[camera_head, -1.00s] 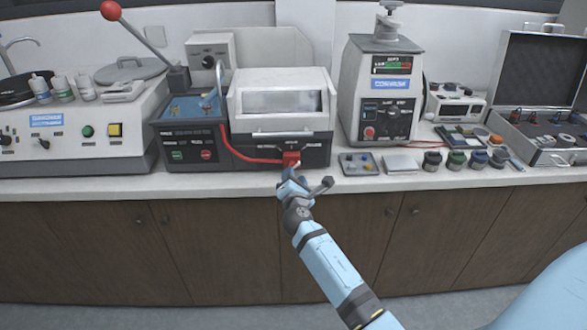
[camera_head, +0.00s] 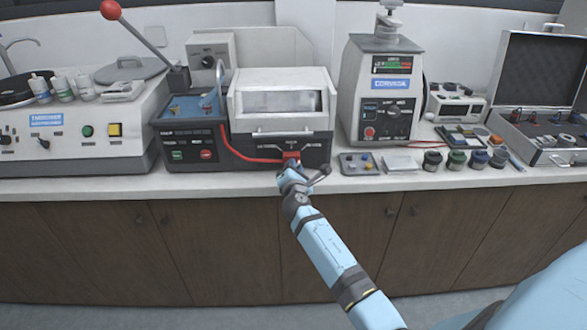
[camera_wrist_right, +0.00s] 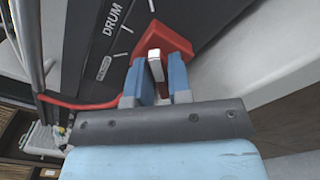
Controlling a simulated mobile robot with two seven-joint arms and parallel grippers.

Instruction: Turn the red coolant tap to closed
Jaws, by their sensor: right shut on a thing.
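The red coolant tap (camera_head: 291,154) sits on the lower front of the white and dark machine with a clear window. A red hose runs to it from the left. In the right wrist view the red tap body (camera_wrist_right: 166,40) has a pale lever (camera_wrist_right: 156,68) between the two blue fingers. My right gripper (camera_head: 290,168) is at the tap, and it shows close up in the right wrist view (camera_wrist_right: 160,80), shut on the lever. The word "DRUM" and white marks show on the dark panel beside the tap. My left gripper is not in view.
Below the tap is the white bench edge (camera_head: 200,184). The lever with a red ball (camera_head: 111,10) rises at the left.

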